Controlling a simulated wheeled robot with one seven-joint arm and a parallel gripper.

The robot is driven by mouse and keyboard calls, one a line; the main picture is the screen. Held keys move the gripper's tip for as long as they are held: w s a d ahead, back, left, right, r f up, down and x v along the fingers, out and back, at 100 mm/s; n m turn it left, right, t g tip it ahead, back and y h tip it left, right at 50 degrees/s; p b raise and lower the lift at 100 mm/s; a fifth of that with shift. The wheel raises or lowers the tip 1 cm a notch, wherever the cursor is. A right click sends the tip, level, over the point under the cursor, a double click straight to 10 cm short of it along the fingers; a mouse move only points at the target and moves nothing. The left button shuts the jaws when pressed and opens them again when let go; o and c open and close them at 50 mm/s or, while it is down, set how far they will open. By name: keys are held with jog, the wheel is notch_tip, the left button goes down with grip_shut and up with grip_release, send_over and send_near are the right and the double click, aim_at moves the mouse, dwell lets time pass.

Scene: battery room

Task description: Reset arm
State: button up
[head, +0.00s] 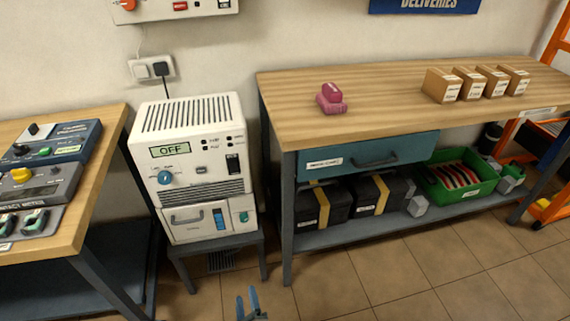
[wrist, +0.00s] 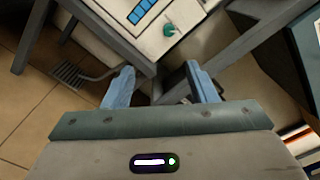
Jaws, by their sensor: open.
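My gripper (head: 250,302) shows at the bottom edge of the head view, low over the floor and in front of the gap between the white machine and the wooden workbench. Its two blue fingers are spread apart with nothing between them. In the wrist view my gripper (wrist: 158,88) is open and empty too. Beyond its fingers are the lower front of the white machine (wrist: 130,22) and grey stand legs. Most of my arm is out of the head view.
The white machine (head: 190,135), its display reading OFF, stands on a grey stand (head: 222,243). A wooden workbench (head: 380,105) with a blue drawer (head: 390,152) is at right. A table (head: 85,225) with instruments is at left. Tiled floor (head: 400,275) is clear in front.

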jog(key=w+d+r+m+g+h+p, duration=0.2)
jog(key=d+r+m+g+h, duration=0.2)
jog(key=d+r+m+h, duration=0.4)
jog(key=w+d+r+m+g+h+p, duration=0.1)
jog(key=d+r+m+g+h+p, duration=0.3)
jog(key=r+m, duration=0.7)
jog(key=w+d+r+m+g+h+p, duration=0.15)
jog(key=d+r+m+g+h, duration=0.25)
jog(key=d+r+m+h, duration=0.5)
jog(key=s+d+r+m+g+y+p, duration=0.1)
jog(key=s+r+m+y+p, duration=0.1)
jog(key=r+m+y, duration=0.3)
jog(key=s+d+r+m+g+y+p, duration=0.1)
jog(key=s+d+r+m+y+p, duration=0.1)
jog(key=r+m+y, duration=0.4)
jog(key=s+d+r+m+y+p, duration=0.2)
jog(key=s+r+m+y, duration=0.4)
jog(key=r+m, duration=0.4)
notch_tip(320, 180, up, 6)
jog(key=shift+d+f+g+p, duration=0.25)
jog(key=shift+g+p, duration=0.15)
jog(key=shift+p, duration=0.3)
